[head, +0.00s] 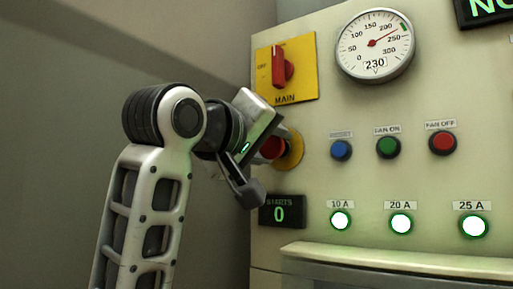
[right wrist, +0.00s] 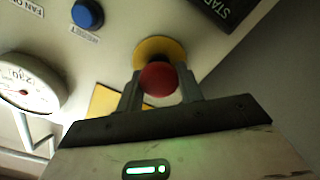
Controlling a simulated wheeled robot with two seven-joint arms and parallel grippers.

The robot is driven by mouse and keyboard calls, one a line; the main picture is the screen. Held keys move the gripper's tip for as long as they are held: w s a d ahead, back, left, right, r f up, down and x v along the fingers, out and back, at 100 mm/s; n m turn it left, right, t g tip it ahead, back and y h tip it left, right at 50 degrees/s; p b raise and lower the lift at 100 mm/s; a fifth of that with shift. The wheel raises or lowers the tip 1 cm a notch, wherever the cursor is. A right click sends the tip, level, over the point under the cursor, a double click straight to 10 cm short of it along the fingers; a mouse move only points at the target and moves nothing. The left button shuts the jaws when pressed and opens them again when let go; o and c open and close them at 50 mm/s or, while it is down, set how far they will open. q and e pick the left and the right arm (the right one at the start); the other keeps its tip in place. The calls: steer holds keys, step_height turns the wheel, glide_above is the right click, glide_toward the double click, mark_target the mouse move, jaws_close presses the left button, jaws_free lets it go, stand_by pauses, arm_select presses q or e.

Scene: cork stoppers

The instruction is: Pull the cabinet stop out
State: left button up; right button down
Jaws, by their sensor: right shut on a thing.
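The cabinet stop is a red mushroom button (head: 271,147) on a yellow round plate (head: 294,151), at the left of the panel under the main switch. My right gripper (head: 264,161) is at the stop, partly hiding it in the head view. In the right wrist view the red button (right wrist: 158,79) sits between the two fingers, with its yellow plate (right wrist: 160,49) behind it. The right gripper is shut on the button. My left gripper is in neither view.
Above is the red main switch (head: 282,67) on a yellow plate, with a round gauge (head: 375,45) to its right. Blue (head: 341,150), green (head: 388,146) and red (head: 442,142) buttons are right of the stop. A "STARTS" display (head: 281,211) reading 0 is just below. A ledge (head: 400,262) juts out at the bottom.

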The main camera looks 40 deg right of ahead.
steer(key=shift+a+f, duration=0.1)
steer(key=c, duration=0.9)
jaws_free()
steer(key=shift+a, duration=0.25)
steer(key=s+a, duration=0.3)
steer(key=a, duration=1.2)
steer(key=shift+a+b, duration=0.25)
steer(key=shift+b, duration=0.15)
steer(key=shift+s, duration=0.1)
